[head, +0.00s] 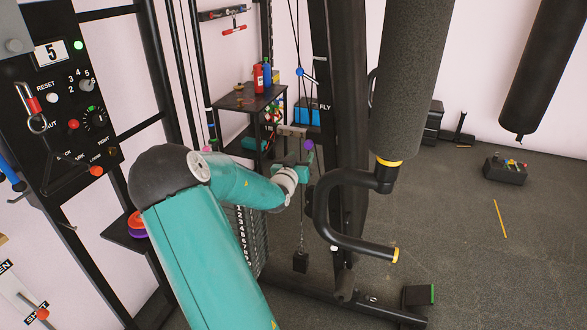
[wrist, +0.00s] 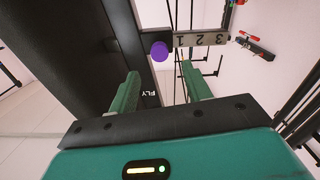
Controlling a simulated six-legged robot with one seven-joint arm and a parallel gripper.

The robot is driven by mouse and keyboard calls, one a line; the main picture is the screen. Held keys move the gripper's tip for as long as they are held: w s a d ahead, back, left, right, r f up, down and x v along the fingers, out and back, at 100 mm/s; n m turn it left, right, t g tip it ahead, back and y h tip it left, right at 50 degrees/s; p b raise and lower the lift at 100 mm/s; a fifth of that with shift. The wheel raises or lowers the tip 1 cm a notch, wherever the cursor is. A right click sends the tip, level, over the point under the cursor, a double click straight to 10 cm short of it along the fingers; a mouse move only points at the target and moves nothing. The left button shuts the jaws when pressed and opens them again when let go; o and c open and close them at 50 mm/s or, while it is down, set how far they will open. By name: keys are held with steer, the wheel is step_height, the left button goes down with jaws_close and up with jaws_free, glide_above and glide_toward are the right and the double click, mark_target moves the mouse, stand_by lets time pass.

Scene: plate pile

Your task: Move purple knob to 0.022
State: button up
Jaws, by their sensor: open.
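The purple knob (head: 308,145) is a small round knob on the gym machine, just past the end of my arm. In the wrist view the knob (wrist: 159,51) sits at the end of a pale scale strip (wrist: 201,39) marked 1, 2, 3. My gripper (wrist: 160,72) is open and empty, its two green fingers apart. The knob appears ahead of the gap between the fingertips, and no contact shows. In the head view my gripper (head: 293,174) is small and partly hidden, just below and left of the knob.
A dark post (head: 336,130) marked FLY stands right beside the knob. A padded machine arm (head: 408,75) with a curved handle hangs to the right. A black shelf (head: 252,101) with bottles is behind. A control panel (head: 65,90) is at left.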

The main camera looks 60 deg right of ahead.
steer(key=s+a, duration=0.1)
steer(key=a, duration=0.5)
steer(key=shift+a, duration=0.35)
steer(key=w+a+r+n+t+y, duration=0.15)
steer(key=w+a+y, duration=0.35)
steer(key=a, duration=0.5)
steer(key=w+a+n+t+y, duration=0.2)
steer(key=w+a+t+y, duration=0.15)
steer(key=a, duration=0.65)
steer(key=w+a+r+n+t+y, duration=0.15)
steer(key=w+a+y, duration=0.35)
steer(key=a, duration=0.6)
steer(key=s+a+r+n+y, duration=0.2)
steer(key=a, duration=0.4)
steer(key=s+a+r+n+y, duration=0.1)
steer(key=s+a+n+y, duration=0.15)
steer(key=a, duration=0.35)
steer(key=s+a+r+n+g, duration=0.2)
steer(key=s+a+n, duration=0.3)
steer(key=s+a, duration=0.5)
steer(key=s+g, duration=0.1)
steer(key=s, duration=0.2)
steer(key=shift+a+r+g, duration=0.3)
steer(key=shift+r+g, duration=0.05)
steer(key=shift+r, duration=0.05)
